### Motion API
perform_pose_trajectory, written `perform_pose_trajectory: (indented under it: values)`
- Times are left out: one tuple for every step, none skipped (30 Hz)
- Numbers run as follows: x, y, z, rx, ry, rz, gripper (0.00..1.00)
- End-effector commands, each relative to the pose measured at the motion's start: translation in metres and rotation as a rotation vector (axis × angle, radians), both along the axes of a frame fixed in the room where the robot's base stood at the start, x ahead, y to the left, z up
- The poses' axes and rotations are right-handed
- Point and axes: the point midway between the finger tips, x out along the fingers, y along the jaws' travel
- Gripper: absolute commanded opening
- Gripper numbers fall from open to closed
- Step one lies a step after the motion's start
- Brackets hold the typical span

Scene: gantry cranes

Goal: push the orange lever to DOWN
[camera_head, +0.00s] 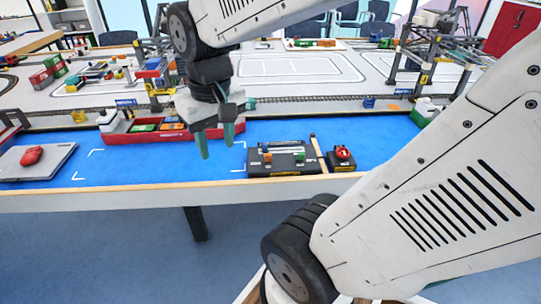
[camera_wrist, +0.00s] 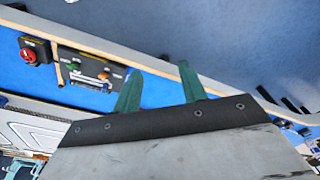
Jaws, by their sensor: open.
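The black control box (camera_head: 284,160) sits on the blue surface near the table's front edge; it also shows in the wrist view (camera_wrist: 88,70). The orange lever (camera_wrist: 103,76) appears as a small orange piece on the box in the wrist view, on the side away from the red button. It is small in the head view (camera_head: 268,156), and its position is too small to read. A green piece (camera_wrist: 73,67) is beside it. My gripper (camera_head: 216,148) is open and empty, pointing down, left of the box and apart from it. Its two green fingers show in the wrist view (camera_wrist: 158,72).
A red toy ship (camera_head: 150,136) lies behind my gripper.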

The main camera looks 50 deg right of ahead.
Motion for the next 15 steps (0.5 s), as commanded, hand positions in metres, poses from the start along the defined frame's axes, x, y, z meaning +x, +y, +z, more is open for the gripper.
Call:
perform_pose_trajectory:
  values:
    - [0.016, -0.021, -0.012, 0.006, 0.020, -0.069, 0.42]
    - [0.024, -0.033, -0.017, 0.008, 0.024, -0.105, 0.42]
    - [0.034, -0.049, -0.026, 0.010, 0.029, -0.152, 0.42]
    - [0.041, -0.062, -0.033, 0.012, 0.034, -0.188, 0.42]
    - [0.047, -0.076, -0.041, 0.014, 0.040, -0.223, 0.42]
    - [0.054, -0.095, -0.052, 0.018, 0.044, -0.271, 0.42]
    - [0.058, -0.109, -0.061, 0.020, 0.047, -0.306, 0.42]
    - [0.061, -0.123, -0.070, 0.022, 0.051, -0.341, 0.42]
    - [0.065, -0.141, -0.083, 0.026, 0.055, -0.385, 0.42]
    - [0.066, -0.155, -0.092, 0.029, 0.059, -0.416, 0.42]
    - [0.067, -0.168, -0.101, 0.031, 0.060, -0.446, 0.42]
    - [0.067, -0.183, -0.112, 0.034, 0.065, -0.482, 0.42]
    - [0.066, -0.194, -0.121, 0.035, 0.066, -0.507, 0.42]
    - [0.065, -0.204, -0.128, 0.038, 0.068, -0.530, 0.42]
    - [0.064, -0.215, -0.137, 0.039, 0.071, -0.556, 0.42]
